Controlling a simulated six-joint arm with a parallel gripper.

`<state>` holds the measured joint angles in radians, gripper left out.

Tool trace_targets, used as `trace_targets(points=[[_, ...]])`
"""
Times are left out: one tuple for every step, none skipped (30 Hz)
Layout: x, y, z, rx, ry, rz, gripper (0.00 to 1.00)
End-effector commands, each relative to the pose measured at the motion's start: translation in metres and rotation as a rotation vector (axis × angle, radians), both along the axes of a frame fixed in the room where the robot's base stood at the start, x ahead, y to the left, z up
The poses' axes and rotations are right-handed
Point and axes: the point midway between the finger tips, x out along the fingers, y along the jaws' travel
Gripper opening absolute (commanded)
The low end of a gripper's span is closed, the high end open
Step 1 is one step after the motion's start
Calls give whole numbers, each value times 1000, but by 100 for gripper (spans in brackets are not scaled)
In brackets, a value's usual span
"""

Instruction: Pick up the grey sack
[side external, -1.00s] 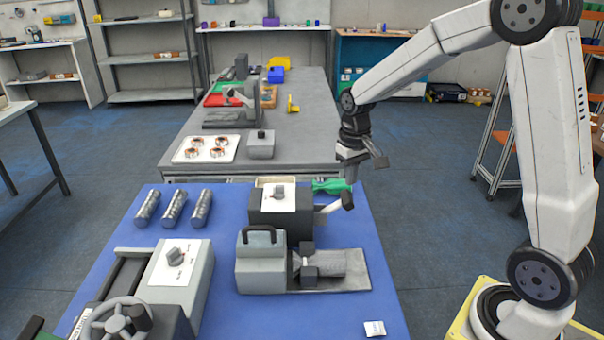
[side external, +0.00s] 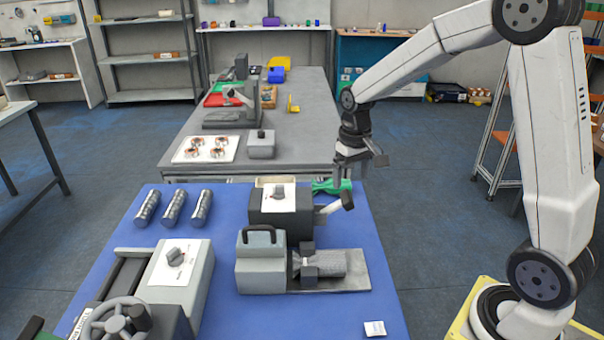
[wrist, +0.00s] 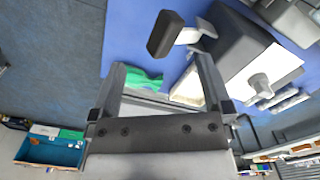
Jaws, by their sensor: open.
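The grey sack (side external: 330,263) lies on its side on the flat grey plate of the grey machine with a black handle (side external: 262,262). Its narrow end points left, near black clamp blocks (side external: 308,252). My gripper (side external: 343,176) hangs beyond the sack, above the far edge of the blue table, well apart from it. In the wrist view my gripper (wrist: 160,72) is open, with nothing between its fingers. I cannot make out the sack in the wrist view.
A black box machine (side external: 282,222) with a lever (side external: 347,200) stands between my gripper and the sack. A green object (side external: 332,187) lies below my gripper, also in the wrist view (wrist: 145,79). Three grey rolls (side external: 173,207) lie at left.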

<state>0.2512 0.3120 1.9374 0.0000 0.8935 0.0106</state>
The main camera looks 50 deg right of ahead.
Motion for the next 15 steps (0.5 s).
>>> trace_targets(points=[[1,0,5,-1,-4,0,100],[1,0,9,-2,-6,0,100],[1,0,16,-2,-6,0,100],[1,0,21,-2,-8,0,100],[1,0,27,-2,-7,0,100],[1,0,35,-2,-8,0,100],[1,0,43,-2,-8,0,100],[1,0,51,-2,-9,0,100],[-1,8,49,0,-2,52,100],[-2,14,48,0,-1,94,100],[-3,20,47,0,0,136,100],[-5,28,48,0,-1,198,100],[-6,34,48,0,-2,245,100],[-8,40,48,0,-1,295,100],[-10,48,48,0,-2,361,100]])
